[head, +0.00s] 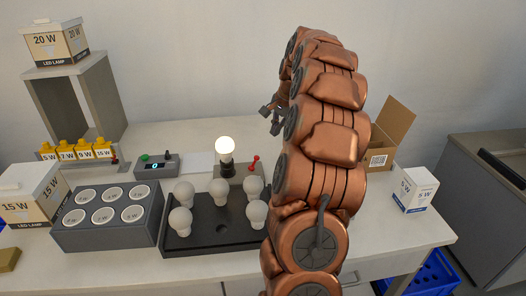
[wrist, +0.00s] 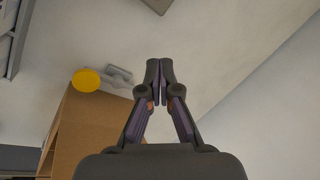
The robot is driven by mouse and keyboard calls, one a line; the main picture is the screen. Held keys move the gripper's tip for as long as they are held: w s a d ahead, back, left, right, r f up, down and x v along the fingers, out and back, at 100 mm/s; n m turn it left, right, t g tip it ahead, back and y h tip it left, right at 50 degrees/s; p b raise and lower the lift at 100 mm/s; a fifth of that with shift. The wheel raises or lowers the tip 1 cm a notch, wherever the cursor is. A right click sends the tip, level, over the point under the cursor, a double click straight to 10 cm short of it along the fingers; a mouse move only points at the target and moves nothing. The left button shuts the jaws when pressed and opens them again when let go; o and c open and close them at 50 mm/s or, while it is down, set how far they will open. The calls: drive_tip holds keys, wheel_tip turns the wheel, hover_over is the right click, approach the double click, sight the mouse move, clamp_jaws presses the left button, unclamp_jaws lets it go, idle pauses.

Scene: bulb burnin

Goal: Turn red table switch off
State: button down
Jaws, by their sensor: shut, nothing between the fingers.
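The red switch (head: 254,163) is a small lever on a grey base (head: 238,172) on the table, and it leans up to the right in the head view. A lit bulb (head: 225,148) stands in a dark socket on the same base, just left of the switch. My gripper (head: 270,119) is above and behind the switch, apart from it, and partly hidden by my copper arm. In the wrist view my gripper (wrist: 160,70) is shut and empty, with its fingertips together. The red switch does not show in the wrist view.
A black tray with several white bulbs (head: 219,192) lies in front of the switch. A grey cup block (head: 108,238) and a control box (head: 155,166) are left. An open cardboard box (head: 386,144) and a small 5 W box (head: 409,189) are right.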

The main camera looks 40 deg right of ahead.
sight(254, 163)
drive_tip(key=p+x, duration=0.1)
drive_tip(key=x, duration=0.9)
drive_tip(key=shift+p, duration=0.4)
drive_tip(key=shift+s+a+r+p, duration=0.15)
drive_tip(key=shift+a+r, duration=0.05)
drive_tip(key=shift+a, duration=0.45)
drive_tip(key=shift+s+a+r+p, duration=0.1)
drive_tip(key=shift+a+r+p, duration=0.1)
drive_tip(key=shift+a, duration=0.45)
drive_tip(key=shift+s+a+r+p, duration=0.15)
drive_tip(key=shift+a+r, duration=0.05)
drive_tip(key=shift+a, duration=0.4)
drive_tip(key=shift+w+a+r+g+h+b, duration=0.2)
drive_tip(key=shift+w+a+g+h+b, duration=0.1)
drive_tip(key=shift+g+h, duration=0.25)
drive_tip(key=shift+h, duration=0.25)
drive_tip(key=shift+w+a+r+n+g+h+b, duration=0.15)
drive_tip(key=shift+w+a+g+h+b, duration=0.2)
drive_tip(key=shift+a+g+h+b, duration=0.25)
drive_tip(key=shift+w+a+r+n+g+h+b, duration=0.15)
drive_tip(key=shift+w+a+g+h+b, duration=0.25)
drive_tip(key=shift+h+b, duration=0.4)
drive_tip(key=shift+g, duration=0.25)
drive_tip(key=shift+r, duration=0.15)
drive_tip(key=shift+r, duration=0.7)
